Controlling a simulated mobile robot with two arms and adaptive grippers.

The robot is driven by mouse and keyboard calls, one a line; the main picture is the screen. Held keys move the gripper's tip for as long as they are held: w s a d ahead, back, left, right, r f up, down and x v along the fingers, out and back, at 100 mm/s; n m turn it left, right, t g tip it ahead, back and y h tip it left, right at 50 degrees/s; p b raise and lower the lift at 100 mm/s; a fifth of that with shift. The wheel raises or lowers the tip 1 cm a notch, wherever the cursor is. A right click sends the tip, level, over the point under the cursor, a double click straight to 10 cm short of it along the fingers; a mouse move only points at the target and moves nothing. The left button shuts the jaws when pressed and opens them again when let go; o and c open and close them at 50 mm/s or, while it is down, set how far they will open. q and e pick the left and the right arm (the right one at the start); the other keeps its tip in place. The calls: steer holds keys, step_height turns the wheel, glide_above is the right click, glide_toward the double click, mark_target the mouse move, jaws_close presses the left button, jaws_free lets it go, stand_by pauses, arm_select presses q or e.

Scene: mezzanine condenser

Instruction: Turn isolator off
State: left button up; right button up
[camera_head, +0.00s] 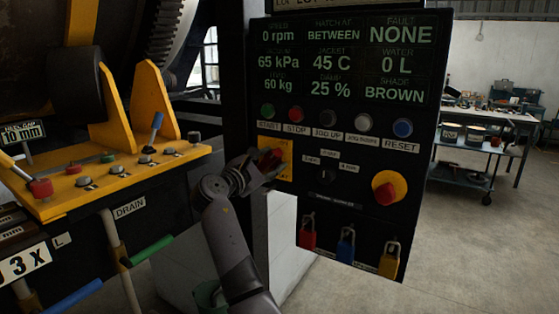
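The isolator is a red handle (268,156) on a yellow plate (287,150), at the left edge of the black control panel (345,195). My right gripper (268,172) is at the handle, with its arm reaching up from the bottom of the picture. The fingers overlap the lower part of the handle and hide some of it. I cannot tell whether they grip it or only touch it. The handle's exact angle is also unclear. My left gripper is not in view.
A red knob on a yellow disc (388,188) is at the panel's right. Red (308,232), blue (346,246) and yellow (389,260) padlocks hang below. A yellow machine frame with levers (110,175) stands left. A cart (470,160) stands behind on open floor.

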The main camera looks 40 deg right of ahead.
steer(key=shift+w+r, duration=0.1)
steer(key=shift+a, duration=0.1)
steer(key=shift+c, duration=0.2)
jaws_close()
stand_by(0.4)
